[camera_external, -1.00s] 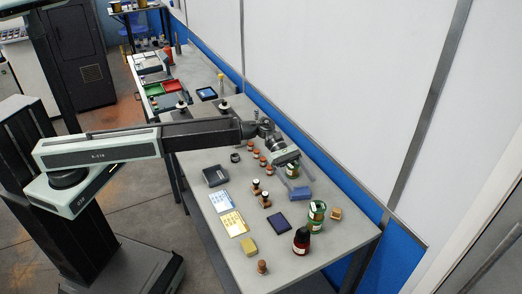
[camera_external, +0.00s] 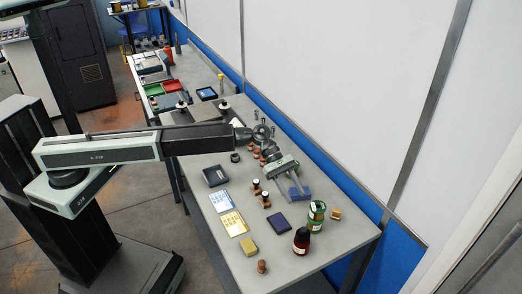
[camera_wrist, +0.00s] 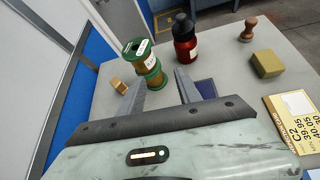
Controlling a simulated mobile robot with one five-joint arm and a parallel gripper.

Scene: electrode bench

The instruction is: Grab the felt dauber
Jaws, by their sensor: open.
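My gripper (camera_external: 293,197) is open above the right part of the bench; its parted fingers also show in the wrist view (camera_wrist: 161,84). I cannot tell for sure which thing is the felt dauber. Small dark-topped pieces (camera_external: 266,200) stand left of the gripper. A wooden-handled, stamp-like piece (camera_external: 262,266) stands at the near end and at upper right in the wrist view (camera_wrist: 249,28). A small wooden block (camera_external: 335,213) lies right of the gripper.
A dark blue pad (camera_external: 278,221), a yellow block (camera_external: 249,246) and cards (camera_external: 233,223) lie nearby. The wall borders the bench's right side.

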